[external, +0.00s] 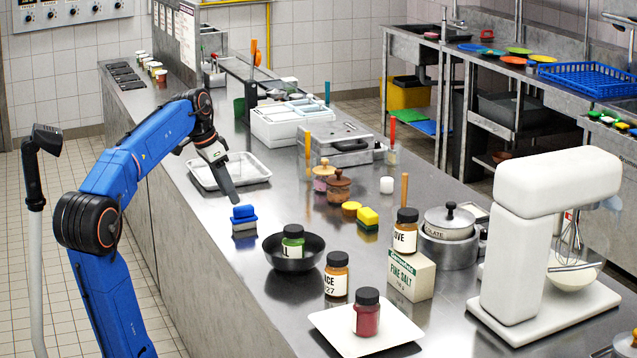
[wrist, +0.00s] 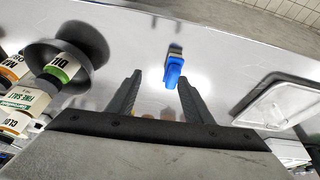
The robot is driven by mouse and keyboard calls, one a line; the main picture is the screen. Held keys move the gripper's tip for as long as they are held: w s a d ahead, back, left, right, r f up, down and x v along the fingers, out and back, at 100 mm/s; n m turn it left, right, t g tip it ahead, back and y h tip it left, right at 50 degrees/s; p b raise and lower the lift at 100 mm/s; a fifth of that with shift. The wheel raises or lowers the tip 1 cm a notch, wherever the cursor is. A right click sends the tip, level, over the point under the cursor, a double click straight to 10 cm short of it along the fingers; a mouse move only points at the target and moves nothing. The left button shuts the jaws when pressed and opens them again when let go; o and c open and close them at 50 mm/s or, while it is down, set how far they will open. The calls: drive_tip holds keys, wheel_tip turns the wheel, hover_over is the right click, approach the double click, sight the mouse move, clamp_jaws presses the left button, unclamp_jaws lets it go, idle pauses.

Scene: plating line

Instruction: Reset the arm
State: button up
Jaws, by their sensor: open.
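My gripper (external: 231,196) hangs at the end of my blue arm above the steel counter (external: 215,252), near its left edge. In the wrist view my gripper (wrist: 157,90) shows two dark fingers spread apart with nothing between them. A small blue block-like item (external: 243,220) stands on the counter just below and in front of the fingertips, apart from them. In the wrist view this blue item (wrist: 174,70) appears beyond the fingertips, between their lines.
A dark pan (external: 270,262) holds a green-labelled jar (external: 292,243). A white tray (external: 249,169) lies behind the gripper. Several jars, a salt box (external: 408,275), a pot (external: 452,250) and a white mixer (external: 520,240) stand to the right. The counter's left front is clear.

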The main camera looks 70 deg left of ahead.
drive_tip(key=shift+n+g, duration=0.7)
drive_tip(key=shift+n, duration=0.1)
drive_tip(key=s+d+f, duration=0.1)
drive_tip(key=d, duration=0.2)
drive_tip(key=s+d+f, duration=0.1)
drive_tip(key=d+f, duration=0.1)
drive_tip(key=d, duration=0.1)
drive_tip(key=s+d+f, duration=0.1)
drive_tip(key=d, duration=0.1)
drive_tip(key=shift+s+d+f, duration=0.4)
drive_tip(key=s+d+f+m+t, duration=0.1)
drive_tip(key=s+d+f, duration=0.2)
drive_tip(key=d+f, duration=0.5)
drive_tip(key=s+d+f+m+t, duration=0.1)
drive_tip(key=s+d+f, duration=0.3)
drive_tip(key=d+f, duration=0.5)
wheel_tip(320, 180, down, 6)
drive_tip(key=shift+s+d+r, duration=0.15)
drive_tip(key=shift+s+d, duration=0.05)
drive_tip(key=shift+s, duration=0.05)
